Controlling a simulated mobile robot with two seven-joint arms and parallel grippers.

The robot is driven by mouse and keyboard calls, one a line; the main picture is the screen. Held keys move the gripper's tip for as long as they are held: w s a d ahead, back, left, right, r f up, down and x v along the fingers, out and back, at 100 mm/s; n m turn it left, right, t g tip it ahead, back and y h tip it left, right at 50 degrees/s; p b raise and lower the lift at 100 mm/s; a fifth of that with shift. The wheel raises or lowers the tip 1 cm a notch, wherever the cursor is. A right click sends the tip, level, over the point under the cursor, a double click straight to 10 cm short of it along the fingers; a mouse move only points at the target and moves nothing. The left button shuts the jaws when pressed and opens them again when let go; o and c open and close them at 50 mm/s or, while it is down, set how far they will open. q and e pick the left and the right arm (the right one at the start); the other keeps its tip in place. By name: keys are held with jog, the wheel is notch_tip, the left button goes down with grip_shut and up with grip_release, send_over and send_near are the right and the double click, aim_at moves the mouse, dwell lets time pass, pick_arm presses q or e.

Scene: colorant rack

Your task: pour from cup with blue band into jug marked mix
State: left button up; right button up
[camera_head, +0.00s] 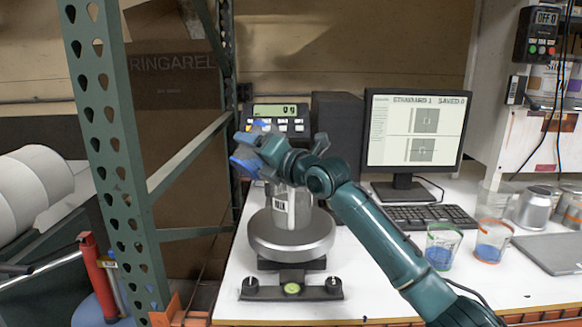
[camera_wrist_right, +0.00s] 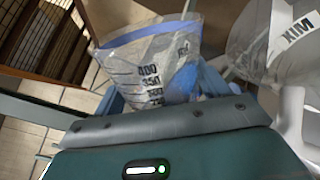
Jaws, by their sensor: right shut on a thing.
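My right gripper (camera_head: 255,150) is above and slightly left of the jug in the head view. In the right wrist view it is shut on a clear cup with a blue band (camera_wrist_right: 152,65), gripped between blue fingers. The cup has dark volume marks. In the head view the cup is largely hidden behind the gripper; its tilt and contents are unclear. The clear jug marked mix (camera_head: 291,213) stands upright on a round scale, partly hidden by my right arm. In the right wrist view the jug (camera_wrist_right: 262,50) is beside the cup. My left gripper is not in view.
The grey scale pan (camera_head: 290,247) sits on the white bench, with a display (camera_head: 277,112) behind. Cups with a green rim (camera_head: 442,246) and an orange rim (camera_head: 491,241) stand at right. A monitor (camera_head: 415,137) and keyboard (camera_head: 430,217) are behind. A green rack post (camera_head: 118,150) is left.

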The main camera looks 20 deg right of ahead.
jog(key=shift+r+m, duration=0.2)
jog(key=shift+m, duration=0.1)
jog(key=shift+d+f+m+p, duration=0.1)
jog(key=shift+f+m+p, duration=0.1)
jog(key=shift+m+p, duration=0.55)
jog(key=shift+d+f+m+p, duration=0.15)
jog(key=shift+m+p, duration=0.3)
jog(key=shift+m, duration=0.5)
dwell(0.6)
jog(key=shift+w, duration=0.1)
jog(key=shift+d+r, duration=0.1)
jog(key=shift+w+d+r+m+p, duration=0.25)
jog(key=shift+d+r+m+p, duration=0.1)
jog(key=shift+r+m, duration=0.15)
jog(key=shift+w+d+r+m+p, duration=0.25)
jog(key=shift+d+r+m, duration=0.15)
jog(key=shift+r, duration=0.2)
dwell(0.9)
jog(key=shift+d+f+m, duration=0.15)
jog(key=shift+f+m, duration=0.1)
jog(key=shift+m, duration=0.45)
dwell(1.0)
